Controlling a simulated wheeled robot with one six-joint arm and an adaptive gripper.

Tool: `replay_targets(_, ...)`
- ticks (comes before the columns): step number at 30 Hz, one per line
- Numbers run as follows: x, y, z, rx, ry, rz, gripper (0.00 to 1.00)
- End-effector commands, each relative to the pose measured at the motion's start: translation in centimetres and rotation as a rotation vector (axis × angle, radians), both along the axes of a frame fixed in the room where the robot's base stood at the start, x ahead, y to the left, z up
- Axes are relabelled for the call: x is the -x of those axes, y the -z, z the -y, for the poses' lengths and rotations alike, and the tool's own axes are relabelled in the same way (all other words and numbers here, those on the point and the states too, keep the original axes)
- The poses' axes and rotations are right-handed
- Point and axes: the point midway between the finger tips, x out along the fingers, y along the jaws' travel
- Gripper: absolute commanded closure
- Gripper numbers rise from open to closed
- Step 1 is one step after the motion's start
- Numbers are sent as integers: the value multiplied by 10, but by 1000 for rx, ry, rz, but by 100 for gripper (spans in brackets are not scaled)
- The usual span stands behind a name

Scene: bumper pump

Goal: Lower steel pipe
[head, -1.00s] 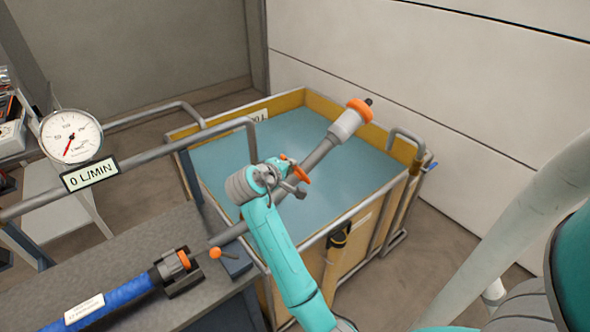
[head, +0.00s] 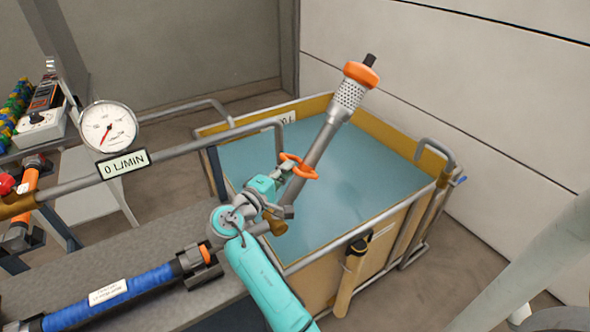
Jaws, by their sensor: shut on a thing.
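The steel pipe (head: 318,148) is held tilted over the blue surface inside the tank (head: 371,252). Its upper end carries a perforated grey strainer (head: 348,94) with an orange collar and a dark tip, pointing up and to the right. A brass-coloured end (head: 277,228) shows beside the gripper. The exact finger contact is partly hidden by my wrist.
A gauge (head: 108,126) reads near zero above a "0 L/MIN" sign (head: 124,163) on a grey rail. A blue hose (head: 115,293) lies on the grey bench (head: 120,255) at left. A pale wall stands behind the tank. Bent pipes cross the tank's rim.

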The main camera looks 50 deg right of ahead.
Motion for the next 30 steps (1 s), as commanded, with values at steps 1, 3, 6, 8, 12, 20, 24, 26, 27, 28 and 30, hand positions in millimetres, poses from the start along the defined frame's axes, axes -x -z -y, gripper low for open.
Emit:
replay_targets(1, -3, -2, -6, 23, -6, -4, 100)
replay_targets(3, -5, -2, -12, 50, -6, -13, 100)
replay_targets(6, -7, -4, -20, 48, -6, -11, 100)
replay_targets(8, -8, -4, -24, 48, -6, -11, 100)
replay_targets(12, -10, -4, -31, 46, -4, -12, 100)
replay_targets(20, -12, -2, -38, 43, -4, -13, 100)
replay_targets(24, -12, -1, -39, 42, -4, -15, 100)
replay_targets(26, -12, 0, -39, 41, -4, -15, 100)
replay_targets(27, -12, 0, -39, 40, -4, -17, 100)
replay_targets(28, -12, 0, -39, 40, -4, -17, 100)
replay_targets(30, -12, 1, -39, 39, -3, -18, 100)
